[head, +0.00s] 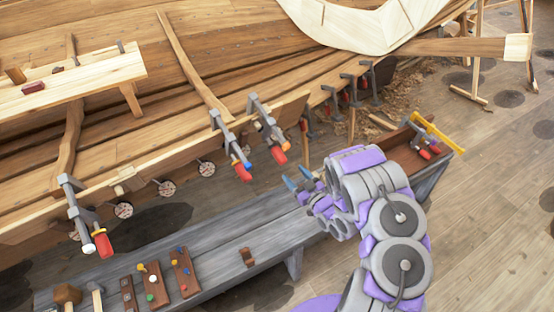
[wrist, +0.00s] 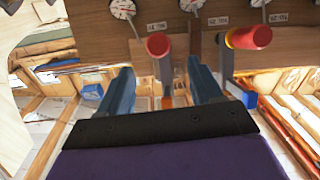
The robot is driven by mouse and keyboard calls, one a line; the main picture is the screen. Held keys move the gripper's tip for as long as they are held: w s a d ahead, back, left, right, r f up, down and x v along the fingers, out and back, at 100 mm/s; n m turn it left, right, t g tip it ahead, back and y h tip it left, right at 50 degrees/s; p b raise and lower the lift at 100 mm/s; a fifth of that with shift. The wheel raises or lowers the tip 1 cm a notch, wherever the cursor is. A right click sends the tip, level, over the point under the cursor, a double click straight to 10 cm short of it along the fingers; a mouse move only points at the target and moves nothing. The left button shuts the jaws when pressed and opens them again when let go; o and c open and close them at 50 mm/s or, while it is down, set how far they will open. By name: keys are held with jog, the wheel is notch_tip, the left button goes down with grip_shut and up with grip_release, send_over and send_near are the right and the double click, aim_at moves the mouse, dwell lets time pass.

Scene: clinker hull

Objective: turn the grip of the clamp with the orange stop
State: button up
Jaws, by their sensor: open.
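The clamp with the orange stop (head: 286,146) hangs on the hull's plank edge, right of the blue-stop clamp in the head view. Its red grip (head: 279,156) sits at the lower end. My gripper (head: 297,178) is open and empty, just below and right of that grip, apart from it. The wrist view looks upside down. There the red grip (wrist: 158,45) shows beyond and between my blue fingers (wrist: 163,90), and the orange stop (wrist: 167,100) shows between them. The fingers do not visibly touch the grip.
The blue-stop clamp (head: 247,164) is close by on the left; its red grip with a yellow ring (wrist: 250,37) is beside one finger in the wrist view. A white-stop clamp (head: 88,248) hangs farther left. A grey bench (head: 215,243) with boards runs below. Floor at right is open.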

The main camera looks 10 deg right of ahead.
aim_at(279, 156)
jog(key=x, duration=0.2)
jog(key=d+x, duration=0.1)
jog(key=x, duration=0.2)
jog(key=shift+w, duration=0.2)
jog(key=w+a, duration=0.4)
jog(key=shift+w+b, duration=0.3)
jog(key=shift+w+a+f, duration=0.1)
jog(key=shift+w, duration=0.15)
jog(key=shift+w+d, duration=0.25)
jog(key=shift+d, duration=0.65)
jog(key=shift+a, duration=0.8)
jog(key=c, duration=0.5)
jog(key=shift+d, duration=0.1)
jog(key=c, duration=0.3)
jog(key=shift+d, duration=0.35)
jog(key=shift+c, duration=0.8)
